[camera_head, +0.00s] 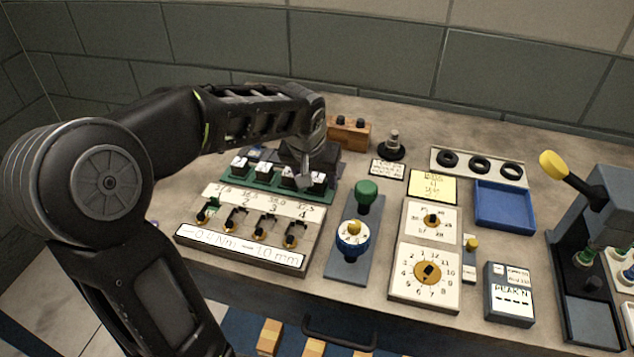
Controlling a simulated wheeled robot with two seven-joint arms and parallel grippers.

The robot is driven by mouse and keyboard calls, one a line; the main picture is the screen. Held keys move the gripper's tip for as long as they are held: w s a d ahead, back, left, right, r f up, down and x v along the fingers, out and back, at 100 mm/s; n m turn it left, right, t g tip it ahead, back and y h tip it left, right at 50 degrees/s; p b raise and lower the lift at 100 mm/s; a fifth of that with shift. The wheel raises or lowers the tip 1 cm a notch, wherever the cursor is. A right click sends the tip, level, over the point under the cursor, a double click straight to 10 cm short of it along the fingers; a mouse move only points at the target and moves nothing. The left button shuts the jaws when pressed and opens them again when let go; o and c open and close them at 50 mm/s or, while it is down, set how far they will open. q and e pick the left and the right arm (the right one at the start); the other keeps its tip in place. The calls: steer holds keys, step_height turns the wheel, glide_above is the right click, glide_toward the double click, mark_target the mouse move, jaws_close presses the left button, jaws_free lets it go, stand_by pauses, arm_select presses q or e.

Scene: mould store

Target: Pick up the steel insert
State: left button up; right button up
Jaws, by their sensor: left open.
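My left arm comes in from the left, and my left gripper (312,172) points down over the right end of a green rack (262,197). The rack holds a row of dark blocks with pale tops. The gripper's fingers are open close to the rightmost block (318,183); I cannot tell whether they touch it. I cannot tell which piece is the steel insert. A small steel-coloured cylinder (394,136) stands upright on a round black base behind and to the right, apart from the gripper. My right gripper is not in view.
In front of the rack is a panel (255,222) with numbered hooks. To the right are a blue dial (353,235), two white dial plates (428,274), a blue tray (504,207) and a yellow-handled press (556,165). A wooden block (349,131) stands behind the gripper.

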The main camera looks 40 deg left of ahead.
arm_select(q)
steer(key=shift+c, duration=0.4)
jaws_close()
stand_by(0.4)
